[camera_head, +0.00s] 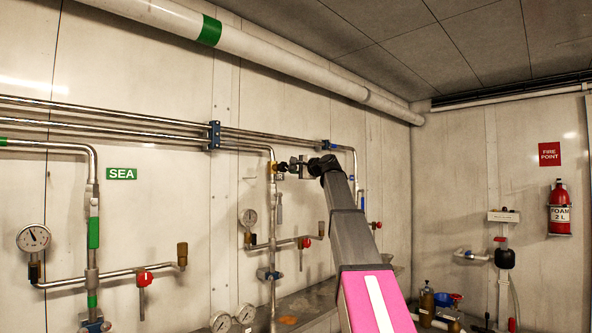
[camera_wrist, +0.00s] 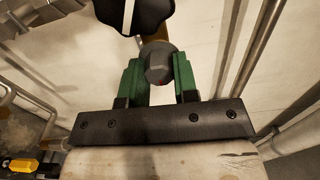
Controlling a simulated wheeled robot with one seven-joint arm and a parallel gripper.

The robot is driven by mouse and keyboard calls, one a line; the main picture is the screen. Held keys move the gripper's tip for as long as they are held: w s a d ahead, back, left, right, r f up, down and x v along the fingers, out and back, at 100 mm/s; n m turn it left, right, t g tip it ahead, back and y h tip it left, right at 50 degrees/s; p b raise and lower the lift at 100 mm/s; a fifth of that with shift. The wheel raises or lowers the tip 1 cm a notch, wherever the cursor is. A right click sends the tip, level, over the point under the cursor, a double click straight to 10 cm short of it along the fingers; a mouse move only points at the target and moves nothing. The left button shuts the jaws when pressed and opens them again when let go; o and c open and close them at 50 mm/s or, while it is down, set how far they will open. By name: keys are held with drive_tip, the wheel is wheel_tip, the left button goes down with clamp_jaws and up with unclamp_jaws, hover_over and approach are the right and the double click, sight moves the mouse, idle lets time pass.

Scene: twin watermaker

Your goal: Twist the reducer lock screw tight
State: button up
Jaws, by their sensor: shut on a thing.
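In the wrist view my gripper (camera_wrist: 157,72) has two green fingers, one on each side of a grey rounded knob (camera_wrist: 160,62) with a small red mark. The gripper is shut on this knob, which appears to be the lock screw. A brass-coloured part shows behind it. A black lobed handwheel (camera_wrist: 133,12) with a white stripe sits just beyond, cut by the top edge. In the head view my gripper (camera_head: 297,168) is at the wall piping, beside a vertical pipe with a brass fitting (camera_head: 273,168). The knob is too small to make out there.
Steel pipes (camera_head: 100,112) run along the wall above and left of my arm. A yellow-handled tool (camera_wrist: 20,164) lies at lower left in the wrist view. A red extinguisher (camera_head: 560,205) hangs far right.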

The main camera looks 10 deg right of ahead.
drive_tip(key=o, duration=0.9)
drive_tip(key=v, duration=1.1)
